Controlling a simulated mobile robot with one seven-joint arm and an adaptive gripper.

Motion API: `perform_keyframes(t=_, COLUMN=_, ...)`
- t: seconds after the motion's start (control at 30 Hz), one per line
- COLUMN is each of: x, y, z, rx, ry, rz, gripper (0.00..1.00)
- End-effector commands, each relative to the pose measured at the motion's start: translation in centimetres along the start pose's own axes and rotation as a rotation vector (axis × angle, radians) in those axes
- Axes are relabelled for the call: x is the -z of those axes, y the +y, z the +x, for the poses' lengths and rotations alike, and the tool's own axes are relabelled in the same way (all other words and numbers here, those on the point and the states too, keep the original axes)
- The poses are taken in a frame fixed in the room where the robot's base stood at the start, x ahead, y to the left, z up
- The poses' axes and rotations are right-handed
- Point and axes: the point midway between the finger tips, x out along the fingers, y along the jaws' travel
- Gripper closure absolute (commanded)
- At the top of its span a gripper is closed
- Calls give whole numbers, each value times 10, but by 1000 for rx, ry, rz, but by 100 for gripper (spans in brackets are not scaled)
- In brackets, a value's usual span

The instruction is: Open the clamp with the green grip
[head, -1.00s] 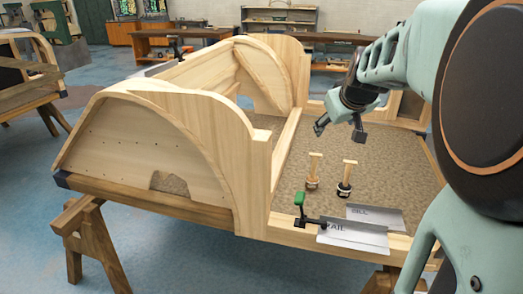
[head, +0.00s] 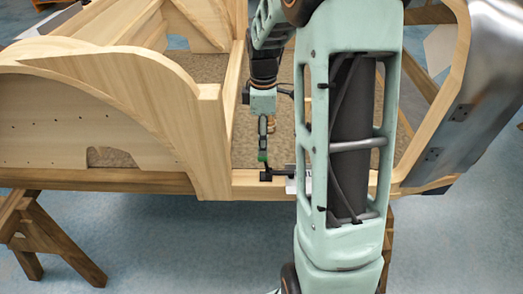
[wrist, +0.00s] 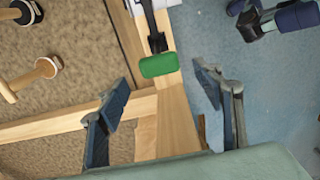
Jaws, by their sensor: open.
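The clamp (head: 266,177) sits on the front wooden rail of the bodyframe. Its green grip (head: 262,157) stands above the dark base, just below my gripper (head: 263,133). In the wrist view the green grip (wrist: 159,65) lies in the gap between the fingertips of my gripper (wrist: 162,80), with a dark lever running up from it. The fingers are spread, one on each side of the grip, and I see no contact. How far the grip is from the fingertips in depth is hard to tell. My arm hides the area right of the clamp in the head view.
The wooden rail (wrist: 172,125) runs under the grip in the wrist view. Two wooden-handled tools (wrist: 47,67) stand on the brown floor panel at the left. A curved wooden arch (head: 150,95) rises left of the clamp. A sawhorse (head: 45,235) supports the frame.

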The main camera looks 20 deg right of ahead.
Motion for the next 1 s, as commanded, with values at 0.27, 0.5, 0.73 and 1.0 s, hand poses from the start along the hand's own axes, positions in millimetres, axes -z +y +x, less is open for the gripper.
perform_keyframes(t=0.27, x=0, y=0, z=52, rx=2, ry=0, rz=2, gripper=39)
perform_keyframes(t=0.5, x=0, y=0, z=69, rx=-1, ry=0, rz=2, gripper=39)
perform_keyframes(t=0.73, x=0, y=0, z=70, rx=-2, ry=0, rz=2, gripper=39)
perform_keyframes(t=1.0, x=0, y=1, z=70, rx=-2, ry=0, rz=3, gripper=64)
